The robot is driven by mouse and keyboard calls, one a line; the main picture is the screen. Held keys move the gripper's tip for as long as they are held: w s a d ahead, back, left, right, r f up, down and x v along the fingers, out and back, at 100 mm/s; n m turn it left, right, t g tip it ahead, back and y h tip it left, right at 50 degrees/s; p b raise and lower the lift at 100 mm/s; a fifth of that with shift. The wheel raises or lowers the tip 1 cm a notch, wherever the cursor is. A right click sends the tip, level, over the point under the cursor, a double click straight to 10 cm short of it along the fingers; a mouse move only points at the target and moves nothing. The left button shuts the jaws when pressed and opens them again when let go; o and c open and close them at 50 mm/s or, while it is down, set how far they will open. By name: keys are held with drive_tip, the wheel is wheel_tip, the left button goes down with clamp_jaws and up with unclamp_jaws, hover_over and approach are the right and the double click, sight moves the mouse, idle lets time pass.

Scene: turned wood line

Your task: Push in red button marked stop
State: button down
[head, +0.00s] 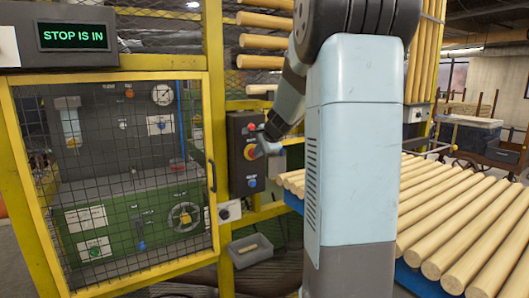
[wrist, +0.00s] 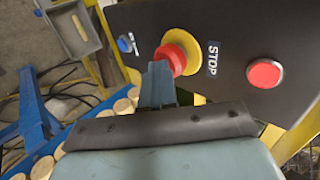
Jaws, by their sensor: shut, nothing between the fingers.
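The red mushroom stop button (wrist: 178,54) sits on a yellow disc, with a STOP label (wrist: 212,58) beside it in the wrist view. In the head view the button (head: 249,153) is the middle control on the dark panel (head: 236,176). My gripper (wrist: 158,66) is shut and empty, its tips at the button's edge and covering part of it in the wrist view. In the head view my gripper (head: 264,143) is right in front of the panel. The overlap hides whether the tips touch the button. A display (head: 73,37) reads "STOP IS IN" in green.
The panel also carries a flat red button (wrist: 264,73) and a blue button (wrist: 125,43). A yellow-framed mesh guard (head: 212,100) stands left of it. Wooden rods (head: 450,215) lie on a blue line at right. A grey bin (head: 249,250) sits below the panel.

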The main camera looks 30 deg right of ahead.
drive_tip(key=shift+w+r, duration=0.1)
drive_tip(key=v, duration=1.3)
drive_tip(key=shift+s, duration=0.4)
